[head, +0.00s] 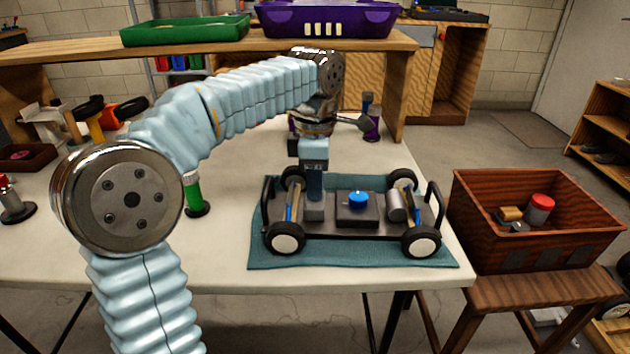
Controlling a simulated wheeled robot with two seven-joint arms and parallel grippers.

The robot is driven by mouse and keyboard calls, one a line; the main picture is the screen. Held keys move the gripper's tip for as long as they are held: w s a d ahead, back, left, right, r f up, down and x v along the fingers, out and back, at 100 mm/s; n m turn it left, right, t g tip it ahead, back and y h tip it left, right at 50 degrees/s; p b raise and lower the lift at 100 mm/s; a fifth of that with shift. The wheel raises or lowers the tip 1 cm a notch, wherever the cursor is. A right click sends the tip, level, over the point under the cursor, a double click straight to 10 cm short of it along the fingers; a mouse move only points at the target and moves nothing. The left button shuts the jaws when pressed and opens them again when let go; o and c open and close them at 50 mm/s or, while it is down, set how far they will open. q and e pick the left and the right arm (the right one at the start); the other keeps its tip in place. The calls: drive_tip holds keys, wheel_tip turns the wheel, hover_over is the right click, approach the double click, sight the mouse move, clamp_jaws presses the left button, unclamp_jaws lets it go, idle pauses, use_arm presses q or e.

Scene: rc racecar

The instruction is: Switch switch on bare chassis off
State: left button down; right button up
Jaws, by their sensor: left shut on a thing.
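The bare chassis (335,222) is a dark grey frame with four pale-hubbed wheels, resting level on a teal mat (262,257). A blue round knob (358,196) sits on a dark box in its middle. A silver cylinder (396,207) is to the right of the box. My left gripper (314,196) points down over the left part of the chassis. It is shut on a small grey block (314,211) there, left of the blue knob. I cannot make out the switch itself or its position. My right gripper is out of view.
A wooden crate (480,236) with a red-topped can stands on a stool at right. Green (185,30) and purple (328,18) trays sit on the back shelf. A green-bodied post (195,196) stands left of the mat. The white table (225,265) is clear at front.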

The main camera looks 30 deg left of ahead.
sight(315, 204)
use_arm(q)
drive_tip(key=shift+s+d, duration=0.3)
drive_tip(key=shift+s, duration=0.25)
drive_tip(key=shift+s+d, duration=0.25)
drive_tip(key=shift+s, duration=0.3)
drive_tip(key=c, duration=1)
unclamp_jaws()
drive_tip(key=shift+c, duration=0.2)
drive_tip(key=shift+r, duration=0.1)
wheel_tip(315, 204, up, 14)
drive_tip(key=p, duration=0.2)
drive_tip(key=shift+f, duration=0.2)
